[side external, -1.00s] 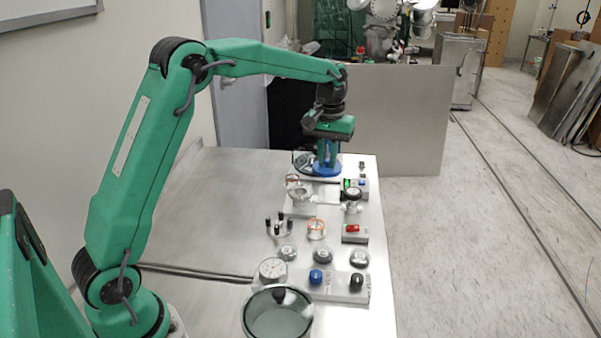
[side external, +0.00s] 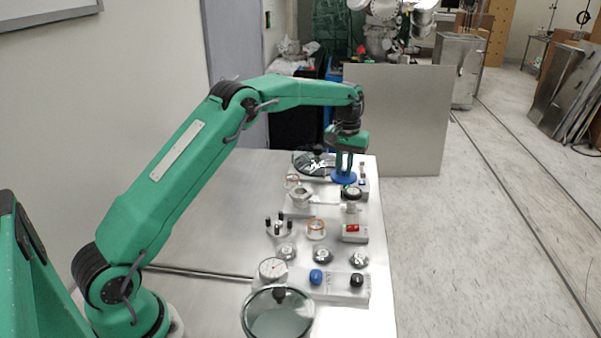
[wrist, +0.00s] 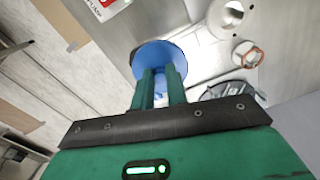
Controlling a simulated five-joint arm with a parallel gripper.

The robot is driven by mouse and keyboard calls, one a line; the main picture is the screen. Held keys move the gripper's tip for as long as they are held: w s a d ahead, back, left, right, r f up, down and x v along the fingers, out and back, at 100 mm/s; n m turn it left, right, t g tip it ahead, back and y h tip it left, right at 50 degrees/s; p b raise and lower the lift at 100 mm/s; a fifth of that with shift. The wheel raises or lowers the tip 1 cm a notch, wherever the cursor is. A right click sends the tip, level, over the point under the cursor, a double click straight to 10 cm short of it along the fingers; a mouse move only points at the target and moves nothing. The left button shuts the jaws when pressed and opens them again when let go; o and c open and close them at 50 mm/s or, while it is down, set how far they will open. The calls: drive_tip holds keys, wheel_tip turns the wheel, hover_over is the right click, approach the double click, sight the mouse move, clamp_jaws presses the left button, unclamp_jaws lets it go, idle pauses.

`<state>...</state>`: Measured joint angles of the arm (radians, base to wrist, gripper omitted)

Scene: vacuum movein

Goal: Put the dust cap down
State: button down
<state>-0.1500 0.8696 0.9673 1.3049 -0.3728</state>
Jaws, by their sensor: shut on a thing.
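The dust cap is a blue disc (side external: 343,178) at the far right end of the bench, below my gripper. My gripper (side external: 343,170) points down and is shut on it. In the wrist view the blue disc (wrist: 157,54) shows just beyond my fingers (wrist: 160,78), which hide part of it. In the side view the cap is close behind a round black-topped fitting (side external: 351,192). I cannot tell whether the cap touches the bench or hangs just above it.
A dark glass-like round vessel with a black knob (side external: 316,163) stands just left of the cap. Several small fittings and a red switch box (side external: 354,232) line the bench's right side. A larger glass vessel (side external: 277,318) is at the front. The bench's left part (side external: 215,225) is clear.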

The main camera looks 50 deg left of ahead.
drive_tip(key=w+a+f, duration=0.1)
drive_tip(key=a+f, duration=0.1)
drive_tip(key=a, duration=0.1)
drive_tip(key=a+f, duration=0.2)
drive_tip(key=a, duration=0.2)
drive_tip(key=w+a+f, duration=0.1)
drive_tip(key=a+f, duration=0.2)
drive_tip(key=a, duration=0.1)
drive_tip(key=shift+w+a, duration=0.2)
drive_tip(key=shift+w, duration=0.1)
drive_tip(key=shift+f, duration=2)
drive_tip(key=shift+f, duration=0.15)
drive_tip(key=c, duration=1.4)
unclamp_jaws()
wheel_tip(320, 180, up, 12)
